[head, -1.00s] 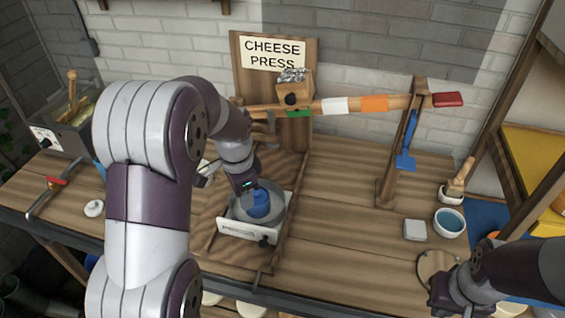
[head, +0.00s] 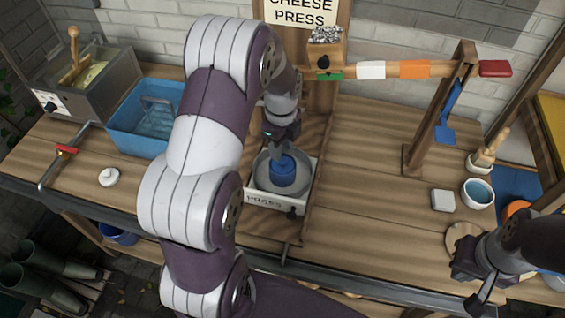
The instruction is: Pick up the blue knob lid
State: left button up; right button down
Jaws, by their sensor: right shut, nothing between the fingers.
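A small blue round piece, which looks like the blue knob lid (head: 283,175), sits in the grey round pan (head: 262,181) of the white-fronted press scale (head: 263,200). My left gripper (head: 281,153) points down right over the blue piece, its fingertips at or just above its top. The fingers are small and partly dark, so I cannot tell whether they are open or touch it. My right gripper (head: 470,285) is shut and empty at the lower right, beside a round wooden board (head: 461,240).
The press lever (head: 430,69) with coloured bands runs above the bench to a wooden post (head: 436,120). A blue basin (head: 128,140) and a white knobbed lid (head: 108,177) are at left. The middle right of the bench is clear.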

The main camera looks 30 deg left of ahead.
aim_at(283, 160)
pick_arm(q)
jog(key=f, duration=0.3)
jog(key=shift+s+d+f+p, duration=0.2)
jog(key=shift+d+f+p, duration=0.1)
jog(key=shift+f, duration=0.1)
jog(key=shift+a+f, duration=0.1)
jog(key=shift+f, duration=0.05)
grip_shut()
